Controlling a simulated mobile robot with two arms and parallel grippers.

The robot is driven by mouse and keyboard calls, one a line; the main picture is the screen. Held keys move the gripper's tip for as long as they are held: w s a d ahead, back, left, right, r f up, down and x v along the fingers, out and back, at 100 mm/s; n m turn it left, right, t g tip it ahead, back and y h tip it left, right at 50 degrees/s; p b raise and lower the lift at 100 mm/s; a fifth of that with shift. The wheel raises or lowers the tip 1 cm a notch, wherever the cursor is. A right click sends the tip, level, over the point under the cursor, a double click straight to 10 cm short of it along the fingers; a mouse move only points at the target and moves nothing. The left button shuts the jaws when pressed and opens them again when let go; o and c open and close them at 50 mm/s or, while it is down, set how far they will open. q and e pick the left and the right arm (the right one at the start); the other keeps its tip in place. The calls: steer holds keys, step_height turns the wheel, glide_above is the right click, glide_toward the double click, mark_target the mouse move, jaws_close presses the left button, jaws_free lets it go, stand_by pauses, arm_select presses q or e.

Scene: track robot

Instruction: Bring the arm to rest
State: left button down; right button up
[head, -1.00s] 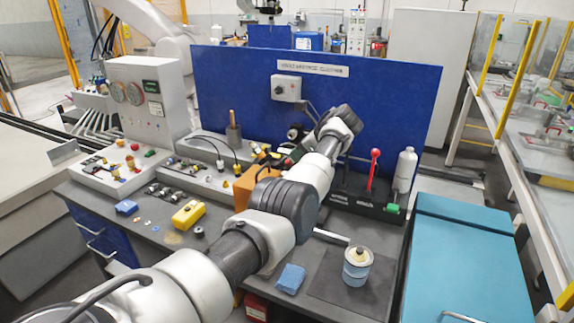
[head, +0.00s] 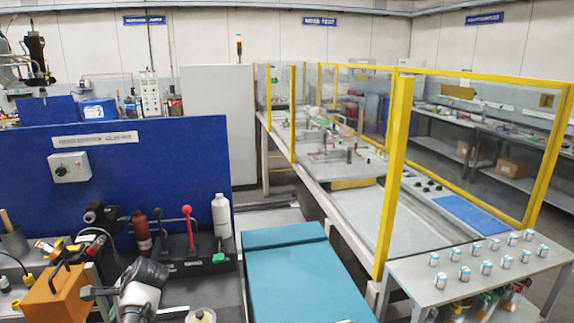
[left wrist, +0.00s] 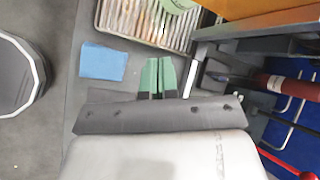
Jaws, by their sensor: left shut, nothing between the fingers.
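My left gripper (left wrist: 158,78) shows in the left wrist view with its two green fingers side by side, shut and empty. The fingers point toward a tray of slim tools and hang over the grey bench top (left wrist: 55,125). In the head view the end of my left arm is low at the left, beside the orange box (head: 65,297), with much of the arm cut off by the lower edge. My right gripper is in neither view.
A black stand with a red-knobbed lever (head: 188,228) and a white bottle (head: 222,222) stand before the blue panel (head: 120,165). A teal-topped unit (head: 300,275) is at right.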

arm_select(q)
steer(key=s+d+f+n+t+h, duration=0.25)
steer(key=s+d+f, duration=0.25)
steer(key=s+f, duration=0.4)
steer(key=s+d+r+n+h, duration=0.1)
steer(key=s+d+n+h, duration=0.1)
steer(key=s+d, duration=0.5)
steer(key=s+d+r+n+t+h, duration=0.1)
steer(key=s+d+n+h, duration=0.15)
steer(key=s, duration=0.75)
steer(key=s+d+r+n+h, duration=0.1)
steer(key=s+d+r, duration=0.1)
steer(key=s+d, duration=0.5)
step_height(320, 180, down, 29)
steer(key=s+a+g+b, duration=0.1)
steer(key=s+a+b, duration=0.1)
steer(key=s+b, duration=0.15)
steer(key=s+a+f+b, duration=0.1)
steer(key=s+f, duration=0.6)
steer(key=f, duration=0.3)
steer(key=s+a+f+g+b, duration=0.1)
steer(key=s+f+b, duration=0.1)
steer(key=s+f, duration=0.6)
step_height(320, 180, down, 2)
steer(key=shift+s+a+f, duration=0.1)
steer(key=shift+s+a, duration=0.2)
steer(key=c, duration=1.8)
jaws_free()
steer(key=shift+g, duration=0.25)
